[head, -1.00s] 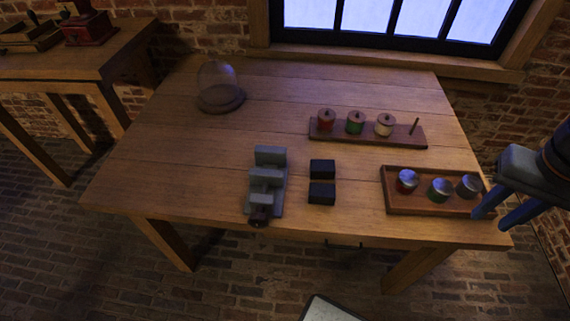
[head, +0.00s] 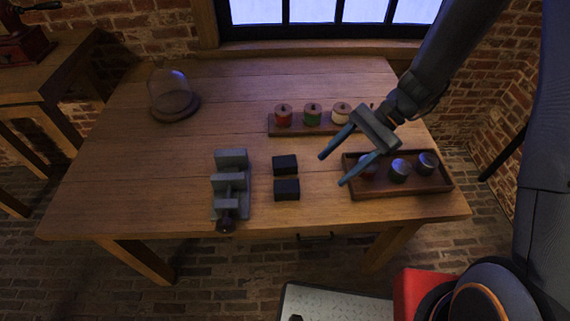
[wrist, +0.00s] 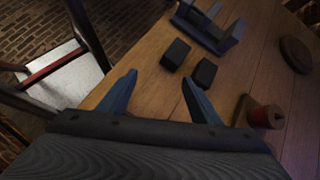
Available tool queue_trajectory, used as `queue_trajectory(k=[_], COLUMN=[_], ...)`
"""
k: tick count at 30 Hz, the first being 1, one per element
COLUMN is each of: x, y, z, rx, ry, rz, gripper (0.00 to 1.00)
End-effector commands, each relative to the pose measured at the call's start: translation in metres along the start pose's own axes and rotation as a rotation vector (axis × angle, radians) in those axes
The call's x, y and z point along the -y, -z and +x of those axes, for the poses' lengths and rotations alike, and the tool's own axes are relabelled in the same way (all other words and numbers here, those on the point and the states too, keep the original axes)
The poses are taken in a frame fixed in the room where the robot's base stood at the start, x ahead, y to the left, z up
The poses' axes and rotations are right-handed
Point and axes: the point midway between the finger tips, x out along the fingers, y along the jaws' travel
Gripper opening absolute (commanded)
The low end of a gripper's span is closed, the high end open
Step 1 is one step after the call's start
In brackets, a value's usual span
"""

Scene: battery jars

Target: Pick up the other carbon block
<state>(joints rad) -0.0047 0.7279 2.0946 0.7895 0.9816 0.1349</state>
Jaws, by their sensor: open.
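Two black carbon blocks lie on the table, one behind the other in the head view: the far block (head: 285,165) and the near block (head: 286,189). They are a small gap apart. In the wrist view both show beyond my fingertips, one block (wrist: 175,54) on the left and one block (wrist: 205,73) on the right. My gripper (head: 331,170) is open and empty, above the table to the right of the blocks. In the wrist view its two blue fingers (wrist: 160,85) are spread wide, apart from both blocks.
A grey vise (head: 231,185) stands left of the blocks. A spool rack (head: 297,124) is behind them. A wooden tray (head: 399,188) with metal-topped jars is under and right of my gripper. A glass dome (head: 172,95) stands at the back left.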

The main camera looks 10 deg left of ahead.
Motion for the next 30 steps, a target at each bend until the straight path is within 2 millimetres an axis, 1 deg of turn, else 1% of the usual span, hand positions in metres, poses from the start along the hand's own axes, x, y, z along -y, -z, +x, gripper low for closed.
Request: queue_trajectory(k=[1,3,6,10,14,17,26,30], x=[0.011,0.029,0.052,0.071,0.081,0.085,0.095,0.102], y=[0.006,0.011,0.020,0.029,0.035,0.034,0.024,0.016], z=[0.013,0.026,0.041,0.052,0.058,0.062,0.087,0.102], rx=[0.059,0.137,0.235,0.320,0.364,0.375,0.376,0.376], ry=[0.032,0.084,0.155,0.220,0.255,0.264,0.264,0.262], rz=[0.055,0.128,0.217,0.292,0.328,0.337,0.338,0.338], gripper=[0.58,0.58,0.58,0.58,0.58,0.58,0.58,0.58])
